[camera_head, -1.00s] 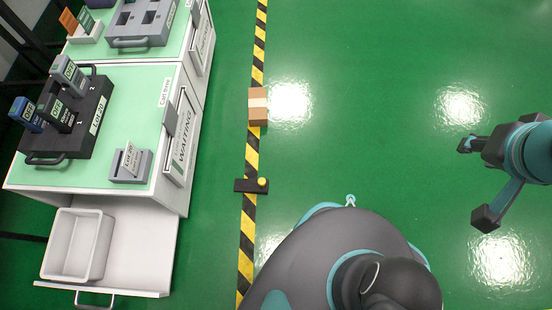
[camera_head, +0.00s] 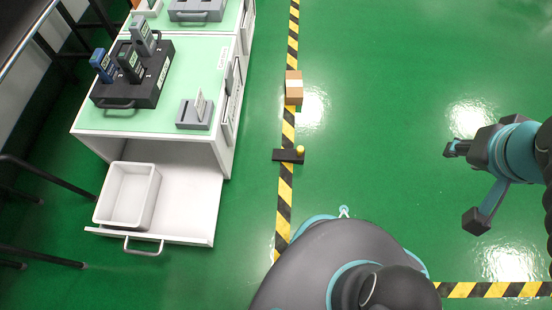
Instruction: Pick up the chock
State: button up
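No part of the chock is covered by my arm.
A cardboard box (camera_head: 293,88) sits on the tape beyond the chock. A workbench (camera_head: 150,119) with testers in a black holder stands left. Its open drawer (camera_head: 190,205) holds a white bin (camera_head: 107,205). The floor between chock and gripper is clear.

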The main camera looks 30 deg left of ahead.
aim_at(297, 156)
jog(key=u, duration=1.3)
jog(key=i, duration=0.5)
jog(key=k, duration=0.5)
jog(key=u, duration=3.65)
jog(key=k, duration=1.25)
jog(key=z, duration=1.3)
